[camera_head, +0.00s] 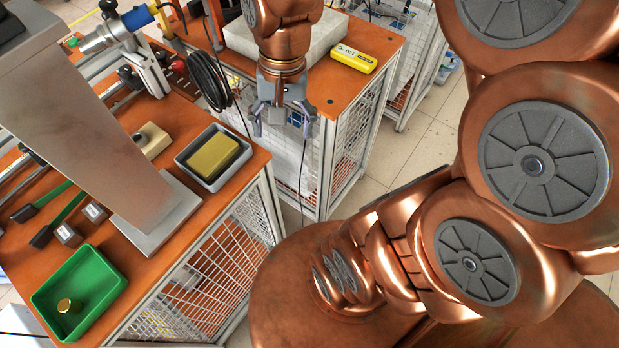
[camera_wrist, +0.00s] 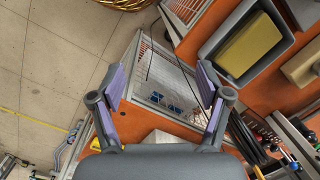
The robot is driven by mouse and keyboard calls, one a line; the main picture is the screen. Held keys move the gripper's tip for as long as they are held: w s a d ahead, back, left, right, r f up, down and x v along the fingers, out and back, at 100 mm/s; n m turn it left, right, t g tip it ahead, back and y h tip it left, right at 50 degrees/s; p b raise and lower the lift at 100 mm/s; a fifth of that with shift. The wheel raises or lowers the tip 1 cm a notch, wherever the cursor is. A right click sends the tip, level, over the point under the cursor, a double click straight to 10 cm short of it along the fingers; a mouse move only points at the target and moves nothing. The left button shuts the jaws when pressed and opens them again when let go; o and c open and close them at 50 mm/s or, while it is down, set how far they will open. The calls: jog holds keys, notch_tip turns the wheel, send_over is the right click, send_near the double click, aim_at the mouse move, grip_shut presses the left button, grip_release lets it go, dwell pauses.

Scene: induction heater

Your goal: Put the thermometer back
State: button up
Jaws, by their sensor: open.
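A yellow handheld device with a small display (camera_head: 353,58), which looks like the thermometer, lies on the orange top of the rear bench.
A grey tray (camera_head: 181,170) with a yellow block (camera_head: 213,157) sits on the left bench. A green bin (camera_head: 48,291) holds a brass cylinder (camera_head: 69,306). A grey column (camera_head: 110,150) rises from the left bench. Wire-mesh sides (camera_head: 215,275) enclose the benches. Tiled floor (camera_head: 400,160) is clear right of the rear bench.

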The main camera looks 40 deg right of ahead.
jog(key=s+a+f+n+g+h, duration=0.1)
jog(key=s+a+f+n, duration=0.1)
jog(key=s+n, duration=0.5)
jog(key=s, duration=0.3)
jog(key=shift+s+a+f, duration=0.15)
jog(key=shift+s+f, duration=0.2)
jog(key=shift+f, duration=0.05)
jog(key=shift+r+p, duration=0.35)
